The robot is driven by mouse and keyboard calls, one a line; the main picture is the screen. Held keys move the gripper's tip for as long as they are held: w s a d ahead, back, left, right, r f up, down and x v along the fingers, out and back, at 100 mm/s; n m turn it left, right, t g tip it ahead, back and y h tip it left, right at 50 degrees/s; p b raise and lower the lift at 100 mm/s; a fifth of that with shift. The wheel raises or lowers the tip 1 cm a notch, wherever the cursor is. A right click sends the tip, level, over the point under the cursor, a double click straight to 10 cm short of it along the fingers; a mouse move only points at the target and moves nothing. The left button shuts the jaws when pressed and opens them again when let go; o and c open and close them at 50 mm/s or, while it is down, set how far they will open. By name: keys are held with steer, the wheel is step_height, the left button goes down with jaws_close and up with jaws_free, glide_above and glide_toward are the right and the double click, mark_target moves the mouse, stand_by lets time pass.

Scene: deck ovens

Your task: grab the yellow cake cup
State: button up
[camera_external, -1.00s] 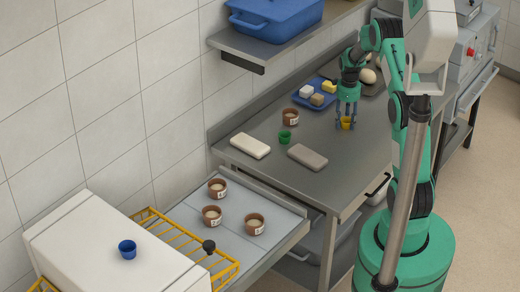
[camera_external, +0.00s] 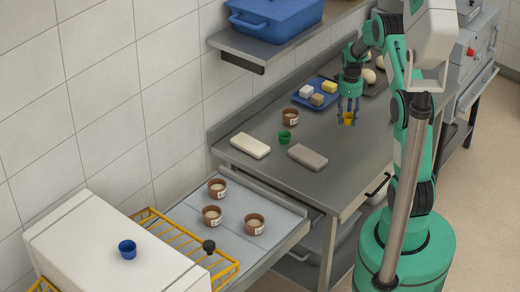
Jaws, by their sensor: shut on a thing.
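The yellow cake cup (camera_external: 348,119) is small and sits between the fingertips of my gripper (camera_external: 348,118), above or at the steel table top near its right side. My gripper points straight down and is shut on the cup. I cannot tell whether the cup's base touches the table. A green cup (camera_external: 285,137) stands on the table to the left. A blue cup (camera_external: 127,249) stands on the white box at the front left.
The steel table (camera_external: 325,190) holds a brown labelled tub (camera_external: 290,117), a white block (camera_external: 250,146), a grey block (camera_external: 307,156) and a blue tray (camera_external: 303,101) with small blocks. Several brown tubs stand on the lower surface (camera_external: 230,238). A shelf (camera_external: 250,47) overhangs the back.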

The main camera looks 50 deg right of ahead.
steer(key=s+a, duration=0.3)
steer(key=s+a+r, duration=0.1)
steer(key=s+a, duration=0.2)
steer(key=s, duration=0.1)
steer(key=s+a+p, duration=0.1)
steer(key=s+a, duration=0.2)
steer(key=shift+s+a+r, duration=0.1)
steer(key=shift+s+r, duration=0.1)
